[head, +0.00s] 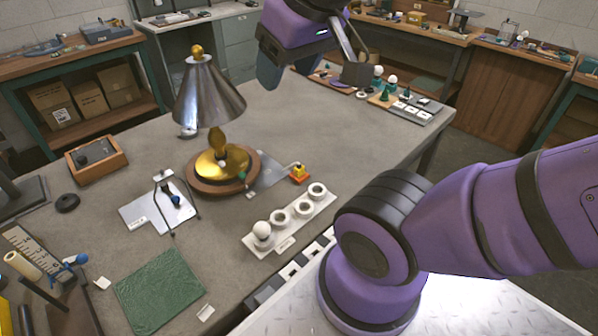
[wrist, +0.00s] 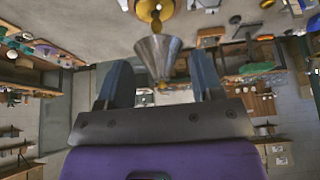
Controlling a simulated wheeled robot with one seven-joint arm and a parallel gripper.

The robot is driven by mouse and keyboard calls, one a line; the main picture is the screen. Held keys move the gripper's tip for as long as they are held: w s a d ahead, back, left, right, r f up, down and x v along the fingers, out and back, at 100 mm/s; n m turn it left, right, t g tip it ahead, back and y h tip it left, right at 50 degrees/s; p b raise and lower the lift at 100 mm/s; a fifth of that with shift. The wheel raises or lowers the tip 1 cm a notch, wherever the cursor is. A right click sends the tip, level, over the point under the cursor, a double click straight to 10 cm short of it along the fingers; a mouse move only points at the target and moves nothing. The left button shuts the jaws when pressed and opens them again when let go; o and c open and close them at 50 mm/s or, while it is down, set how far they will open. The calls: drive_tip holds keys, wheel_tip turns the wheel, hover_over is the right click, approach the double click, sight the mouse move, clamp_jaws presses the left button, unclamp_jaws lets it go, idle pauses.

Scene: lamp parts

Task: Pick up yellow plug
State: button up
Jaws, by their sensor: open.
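The yellow plug (head: 299,171) is a small yellow piece on an orange base. It sits on the grey table, just right of the lamp's wooden base, near the end of a thin grey plate. My gripper (head: 312,76) is open and empty, high above the far part of the table and well away from the plug. In the wrist view its two blue-grey fingers (wrist: 160,78) are spread apart with nothing held. The lamp (head: 209,95), with metal shade and brass base, also shows upside down in the wrist view (wrist: 157,55). I cannot make out the plug there.
A white holder (head: 288,222) with several round pieces stands in front of the plug. Small parts (head: 410,108) stand at the far right table edge.

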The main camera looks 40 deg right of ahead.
drive_tip(key=shift+o, duration=0.4)
drive_tip(key=g, duration=0.5)
hover_over(299, 165)
wheel_tip(299, 165, down, 33)
drive_tip(key=f, duration=0.6)
drive_tip(key=shift+w+a+f, duration=0.15)
drive_tip(key=shift+w+a, duration=0.05)
drive_tip(key=shift+w, duration=0.1)
drive_tip(key=shift+s+d+f, duration=0.15)
drive_tip(key=shift+f, duration=1.2)
drive_tip(key=shift+s+d+f, duration=0.1)
drive_tip(key=shift+f, duration=1.25)
